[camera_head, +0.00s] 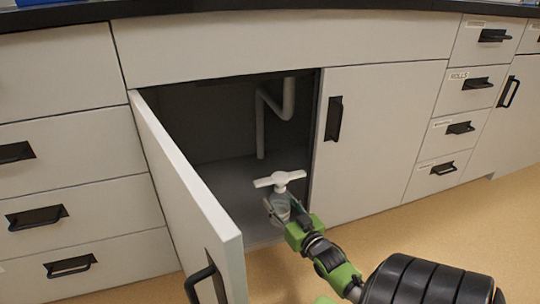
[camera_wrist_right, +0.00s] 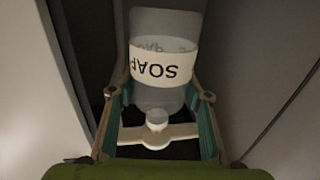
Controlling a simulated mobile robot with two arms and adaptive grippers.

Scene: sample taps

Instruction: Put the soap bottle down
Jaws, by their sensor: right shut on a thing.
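The soap bottle (camera_head: 279,203) is a clear bottle with a white pump top, in front of the open cabinet in the head view. In the right wrist view the bottle (camera_wrist_right: 160,72) shows a white label reading SOAP, upside down in the picture. My right gripper (camera_head: 284,208) is shut on the bottle, with a finger on each side of it in the wrist view (camera_wrist_right: 160,100). The bottle is at the opening of the cabinet (camera_head: 225,178); whether its base touches the cabinet floor cannot be told. My left gripper is not in view.
The cabinet's left door (camera_head: 190,190) stands open toward me, close to the left of the bottle. The right door (camera_head: 375,135) is shut. A white drain pipe (camera_head: 262,120) hangs at the back inside. The cabinet floor around it looks bare.

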